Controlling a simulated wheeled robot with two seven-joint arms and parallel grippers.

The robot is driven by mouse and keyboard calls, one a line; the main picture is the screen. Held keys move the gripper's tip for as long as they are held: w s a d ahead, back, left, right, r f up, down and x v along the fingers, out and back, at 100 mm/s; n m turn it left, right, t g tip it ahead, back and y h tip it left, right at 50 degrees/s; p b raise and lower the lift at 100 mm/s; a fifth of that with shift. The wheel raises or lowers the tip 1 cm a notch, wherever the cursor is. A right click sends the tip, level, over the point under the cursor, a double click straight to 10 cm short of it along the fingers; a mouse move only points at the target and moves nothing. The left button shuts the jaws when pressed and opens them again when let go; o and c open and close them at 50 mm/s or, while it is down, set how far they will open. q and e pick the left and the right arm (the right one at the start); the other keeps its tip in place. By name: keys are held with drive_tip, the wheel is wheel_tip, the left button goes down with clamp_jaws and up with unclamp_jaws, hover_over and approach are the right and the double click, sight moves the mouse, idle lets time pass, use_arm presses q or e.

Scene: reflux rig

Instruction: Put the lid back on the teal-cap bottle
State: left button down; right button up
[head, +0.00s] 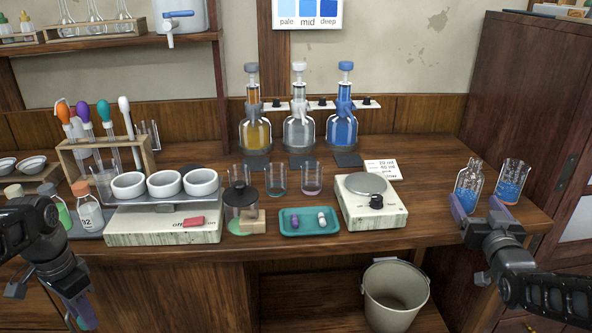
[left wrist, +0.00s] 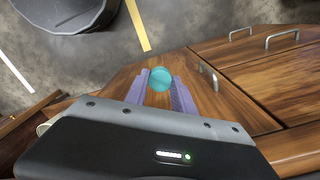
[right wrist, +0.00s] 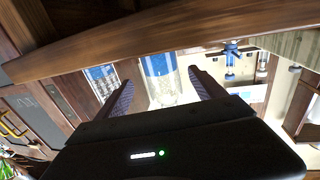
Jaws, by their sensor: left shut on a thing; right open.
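The teal lid (left wrist: 161,79) is held between the purple fingers of my left gripper (left wrist: 160,92). That gripper (head: 80,313) hangs low at the left, in front of the table's front edge, and the lid is not clear in the head view. An uncapped clear bottle (head: 469,186) with blue liquid stands upright at the right end of the table. My right gripper (head: 477,207) is open in front of it, with its fingers pointing at the bottle. In the right wrist view the bottle (right wrist: 163,75) shows between the open fingers (right wrist: 160,88); contact cannot be told.
A beaker of blue liquid (head: 513,183) stands just right of the bottle. An orange-capped bottle (head: 89,208) stands at left. A bucket (head: 394,293) sits below the table.

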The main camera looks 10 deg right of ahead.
sight(463, 185)
drive_tip(key=shift+x, duration=1.3)
drive_tip(key=shift+w, duration=0.15)
drive_tip(key=b+x, duration=0.1)
drive_tip(key=x, duration=0.4)
drive_tip(key=shift+a, duration=0.15)
drive_tip(key=shift+c, duration=0.2)
drive_tip(key=shift+r, duration=0.1)
clamp_jaws()
